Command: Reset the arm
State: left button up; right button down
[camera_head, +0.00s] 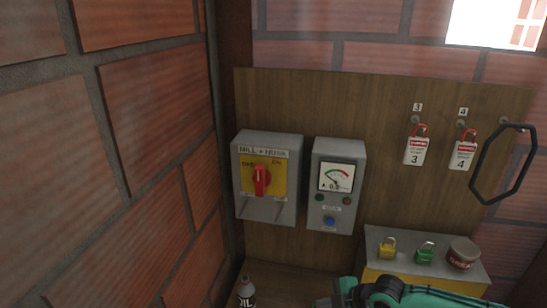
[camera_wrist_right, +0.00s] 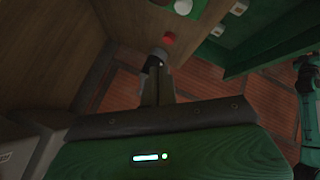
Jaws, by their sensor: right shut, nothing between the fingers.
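My right gripper (camera_wrist_right: 158,62) shows in the wrist view with its dark fingers together and nothing between them. Its tips point toward a red round button (camera_wrist_right: 169,38) and appear a little short of it; the exact gap is hard to judge. In the head view, a teal and black part of my arm shows at the bottom right, in front of a grey-topped box (camera_head: 400,244). The gripper on it is out of that picture. My left gripper is in neither view.
A wooden board holds a grey switch box (camera_head: 247,210) with a red knob (camera_head: 262,180), a meter box (camera_head: 325,215), and two tagged red padlocks (camera_head: 415,150). Yellow (camera_head: 387,250) and green padlocks (camera_head: 425,254) and a tin (camera_head: 463,254) sit on the box. A bottle (camera_head: 246,292) stands below.

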jog(key=s+a+m, duration=0.4)
jog(key=s+a, duration=0.8)
jog(key=s+d+f+m+g+h, duration=0.1)
jog(key=s+d+m+h, duration=0.6)
jog(key=s+d+m, duration=0.85)
jog(key=s+d+f+n+g+b, duration=0.1)
jog(key=d+f+b, duration=0.1)
jog(key=f, duration=1.7)
jog(key=s+d+f+n+g+b, duration=0.1)
jog(key=f+b, duration=0.2)
jog(key=f, duration=1.6)
jog(key=s+d+f+g+b, duration=0.1)
jog(key=s+d+f+b, duration=0.2)
jog(key=s+f, duration=1.5)
notch_tip(320, 180, down, 3)
jog(key=shift+s+d+f+h, duration=0.15)
jog(key=shift+s+d+h, duration=0.05)
jog(key=shift+h, duration=0.2)
